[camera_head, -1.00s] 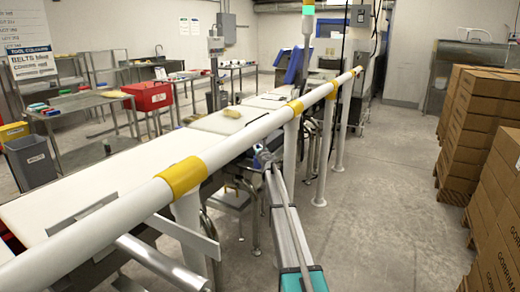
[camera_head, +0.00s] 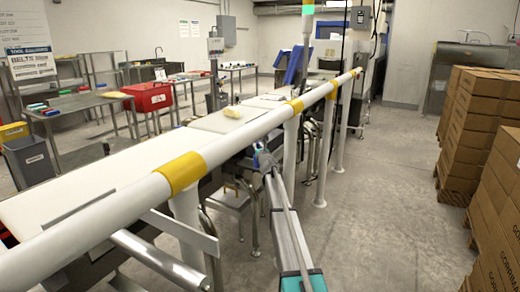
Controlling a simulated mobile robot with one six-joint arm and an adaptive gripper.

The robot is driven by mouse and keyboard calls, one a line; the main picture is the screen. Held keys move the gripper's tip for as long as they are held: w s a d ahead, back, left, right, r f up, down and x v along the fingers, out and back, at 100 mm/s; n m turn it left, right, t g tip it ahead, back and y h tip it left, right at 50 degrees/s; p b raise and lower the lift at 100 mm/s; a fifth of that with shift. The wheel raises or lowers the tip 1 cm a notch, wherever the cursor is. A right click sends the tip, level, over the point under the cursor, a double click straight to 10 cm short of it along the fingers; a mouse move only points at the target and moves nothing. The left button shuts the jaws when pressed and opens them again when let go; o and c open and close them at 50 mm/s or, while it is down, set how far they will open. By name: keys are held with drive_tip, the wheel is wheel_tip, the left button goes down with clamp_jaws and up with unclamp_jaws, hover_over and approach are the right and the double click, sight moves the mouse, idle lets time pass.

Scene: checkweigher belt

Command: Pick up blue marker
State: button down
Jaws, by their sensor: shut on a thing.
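I cannot make out a blue marker in this view. My arm rises from the bottom centre, and its far end is beside the white guard rail (camera_head: 235,130), close to the rail's right side. The pale belt (camera_head: 105,170) runs behind the rail, away from me. A small pale yellow object (camera_head: 232,112) lies on its farther section.
The white rail with yellow bands crosses the view between my arm and the belt. Stacked cartons (camera_head: 480,125) stand at the right. A red bin (camera_head: 150,97) and side tables (camera_head: 75,104) are at the left. The floor (camera_head: 380,210) between rail and cartons is clear.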

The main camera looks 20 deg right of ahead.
drive_tip(key=shift+s+f+t+b, duration=0.2)
drive_tip(key=shift+t+b, duration=0.1)
drive_tip(key=shift+b, duration=0.15)
drive_tip(key=shift+s+t+b, duration=0.2)
drive_tip(key=shift+t+b, duration=0.2)
drive_tip(key=shift+b, duration=0.3)
drive_tip(key=shift+s+f+t+b, duration=0.1)
drive_tip(key=shift+s+t+b, duration=0.15)
drive_tip(key=shift+t+b, duration=0.4)
wheel_tip(320, 180, up, 7)
drive_tip(key=s+p, duration=0.2)
drive_tip(key=p, duration=0.4)
drive_tip(key=s+a+g+p, duration=0.1)
drive_tip(key=s+g+p, duration=0.1)
drive_tip(key=s, duration=0.8)
drive_tip(key=s+a+g+p, duration=0.1)
drive_tip(key=s+p, duration=0.4)
drive_tip(key=s, duration=0.5)
drive_tip(key=shift+s+a+r+g, duration=0.25)
drive_tip(key=shift+a+r+g, duration=0.1)
drive_tip(key=shift+a+r, duration=0.1)
drive_tip(key=shift+s+g+p, duration=0.25)
drive_tip(key=shift+g+p, duration=0.05)
drive_tip(key=shift+p, duration=0.2)
